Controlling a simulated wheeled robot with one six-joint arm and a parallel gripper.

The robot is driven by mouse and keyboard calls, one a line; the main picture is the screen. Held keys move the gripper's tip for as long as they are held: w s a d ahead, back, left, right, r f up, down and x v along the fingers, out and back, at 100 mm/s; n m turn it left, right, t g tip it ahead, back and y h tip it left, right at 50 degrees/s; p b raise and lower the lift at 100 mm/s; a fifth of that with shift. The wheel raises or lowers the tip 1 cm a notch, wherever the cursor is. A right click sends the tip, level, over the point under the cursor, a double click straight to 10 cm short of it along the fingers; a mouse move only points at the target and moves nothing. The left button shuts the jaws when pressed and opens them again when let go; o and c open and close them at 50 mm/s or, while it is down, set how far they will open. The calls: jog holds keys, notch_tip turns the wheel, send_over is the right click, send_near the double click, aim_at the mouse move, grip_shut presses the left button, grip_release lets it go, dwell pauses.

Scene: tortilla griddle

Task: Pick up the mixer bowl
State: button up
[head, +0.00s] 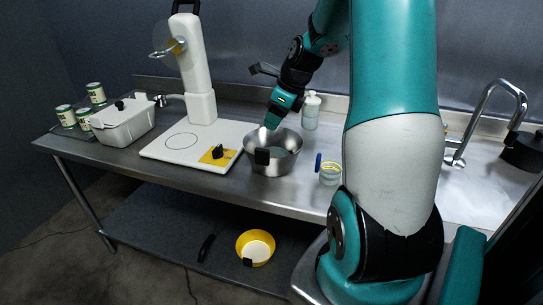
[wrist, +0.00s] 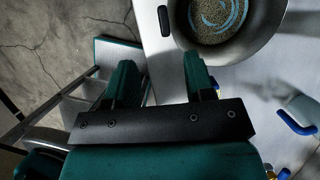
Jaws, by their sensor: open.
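The mixer bowl (head: 285,165) is a silver metal bowl with a black handle block (head: 262,156) on its front. It stands on the steel counter, right of the white mixer base. In the wrist view the bowl (wrist: 262,48) is at the upper right, holding grainy contents with a blue swirl. Its black handle (wrist: 164,20) shows beyond the fingertips, roughly between their lines. My gripper (head: 269,125) appears over the bowl's back left rim in the head view. In the wrist view my gripper (wrist: 160,62) has its fingers apart with nothing between them.
A yellow bowl (head: 255,247) sits on the lower shelf.

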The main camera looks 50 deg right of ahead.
aim_at(264, 150)
jog(key=p+x, duration=0.1)
jog(key=x, duration=0.7)
jog(key=shift+f, duration=0.15)
jog(key=shift+w+d+f+p, duration=0.1)
jog(key=shift+w+f+p, duration=0.15)
jog(key=shift+f, duration=0.6)
jog(key=shift+w+f+p, duration=0.15)
jog(key=shift+f+p, duration=0.15)
jog(key=shift+f, duration=0.55)
jog(key=shift+w+d+f+p, duration=0.15)
jog(key=shift+f+p, duration=0.1)
jog(key=shift+f, duration=0.6)
jog(key=shift+a, duration=0.15)
grip_shut()
jog(key=shift+s+a, duration=0.1)
